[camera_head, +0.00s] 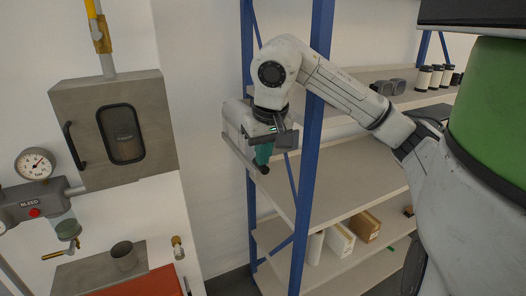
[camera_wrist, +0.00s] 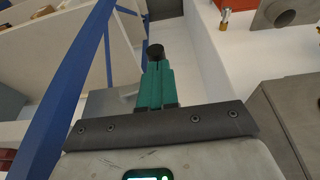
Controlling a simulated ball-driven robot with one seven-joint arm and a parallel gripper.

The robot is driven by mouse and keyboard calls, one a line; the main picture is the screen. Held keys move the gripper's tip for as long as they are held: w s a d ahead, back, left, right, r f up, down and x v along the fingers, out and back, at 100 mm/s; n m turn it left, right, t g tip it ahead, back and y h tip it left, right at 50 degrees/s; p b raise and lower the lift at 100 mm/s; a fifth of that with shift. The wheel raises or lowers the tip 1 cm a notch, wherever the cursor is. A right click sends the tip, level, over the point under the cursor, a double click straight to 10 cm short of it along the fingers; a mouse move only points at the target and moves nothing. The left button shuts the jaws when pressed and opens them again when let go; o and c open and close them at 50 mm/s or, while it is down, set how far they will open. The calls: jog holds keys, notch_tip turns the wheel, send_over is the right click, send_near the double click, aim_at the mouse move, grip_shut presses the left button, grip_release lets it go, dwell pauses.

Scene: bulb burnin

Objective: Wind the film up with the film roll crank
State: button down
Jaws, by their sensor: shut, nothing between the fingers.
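My gripper (camera_head: 263,156) has teal fingers pressed together and points down in front of the blue shelf rack. The same fingers show in the wrist view (camera_wrist: 156,84), shut side by side. A small dark round knob (camera_wrist: 155,52) shows right at the fingertips; I cannot tell whether it is part of the gripper or a separate thing. I cannot make out a film roll or its crank for certain in either view. A small brass-coloured crank-like handle (camera_head: 62,251) is at the lower left, under a glass cup, well away from my gripper.
A blue-posted rack (camera_head: 308,150) with pale shelves stands close to my arm. Boxes (camera_head: 340,239) sit on a low shelf, dark-and-white cylinders (camera_head: 424,79) higher up. A grey wall cabinet (camera_head: 85,110), a gauge (camera_head: 35,163) and a metal cup (camera_head: 124,257) are at left.

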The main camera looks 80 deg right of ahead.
jog(key=f+b, duration=0.2)
jog(key=b, duration=0.2)
dwell(0.3)
jog(key=shift+w+a+r, duration=0.1)
jog(key=shift+r, duration=0.15)
